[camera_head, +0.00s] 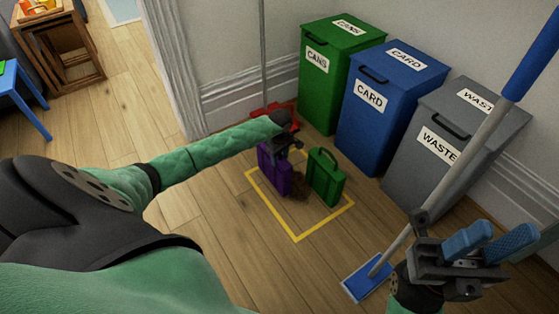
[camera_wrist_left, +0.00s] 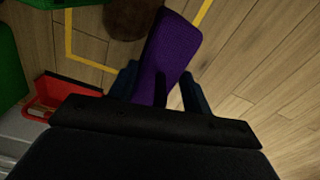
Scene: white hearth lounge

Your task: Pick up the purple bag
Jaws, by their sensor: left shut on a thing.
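The purple bag (camera_head: 272,172) stands on the wooden floor inside a yellow taped square, just left of a green bag. My left gripper (camera_head: 290,146) is over its top, and the arm hides part of the bag. In the left wrist view the purple bag (camera_wrist_left: 172,55) lies between the two fingers of my left gripper (camera_wrist_left: 158,85), which is shut on it. I cannot tell whether the bag is clear of the floor. My right gripper (camera_head: 490,240) is at the lower right, far from the bag, with its blue fingers apart and nothing between them.
The green bag (camera_head: 326,178) and a brown item (camera_head: 298,183) are close beside the purple bag. Green (camera_head: 335,85), blue (camera_head: 375,120) and grey (camera_head: 440,165) bins line the wall. A red dustpan (camera_head: 270,112) is behind. A blue mop (camera_head: 368,276) stands near my right gripper. Floor is free at left.

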